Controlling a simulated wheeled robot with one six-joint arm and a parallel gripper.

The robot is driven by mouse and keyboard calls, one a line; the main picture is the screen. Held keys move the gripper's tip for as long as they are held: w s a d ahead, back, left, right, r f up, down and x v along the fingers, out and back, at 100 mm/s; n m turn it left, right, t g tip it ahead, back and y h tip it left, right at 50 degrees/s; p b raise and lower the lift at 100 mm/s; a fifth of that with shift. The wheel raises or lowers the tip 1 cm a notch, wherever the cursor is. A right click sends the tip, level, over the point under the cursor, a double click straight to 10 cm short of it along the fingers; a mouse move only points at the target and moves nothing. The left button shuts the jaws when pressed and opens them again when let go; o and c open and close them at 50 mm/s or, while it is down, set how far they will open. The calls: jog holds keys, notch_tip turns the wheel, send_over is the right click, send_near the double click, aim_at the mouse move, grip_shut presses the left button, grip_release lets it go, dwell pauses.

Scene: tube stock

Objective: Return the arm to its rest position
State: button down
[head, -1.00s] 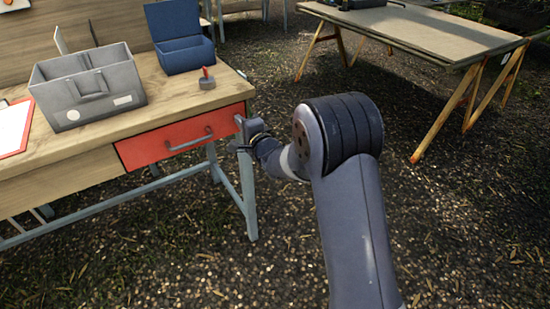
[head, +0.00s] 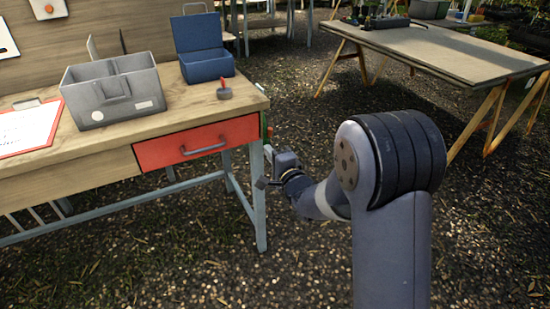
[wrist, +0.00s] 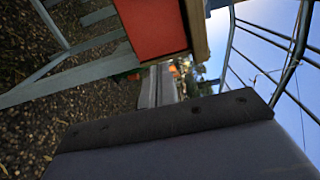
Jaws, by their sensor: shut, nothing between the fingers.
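My gripper (head: 268,155) is shut and empty. It hangs beside the right end of the wooden workbench (head: 110,138), just right of the red drawer (head: 195,143), and looks clear of the drawer's handle. In the wrist view my gripper's fingers (wrist: 157,86) lie together, with the red drawer front (wrist: 152,28) beyond them. My arm reaches from the lower right of the head view and bends at its large dark joint. I cannot tell the exact gap between the gripper and the bench leg.
On the bench stand a grey caddy (head: 110,103), an open blue box (head: 203,62), a red-handled stamp (head: 224,92) and a clipboard (head: 28,128). A trestle table (head: 455,52) stands at the back right. The gravel (head: 300,265) around the arm is clear.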

jog(key=shift+v, duration=1.3)
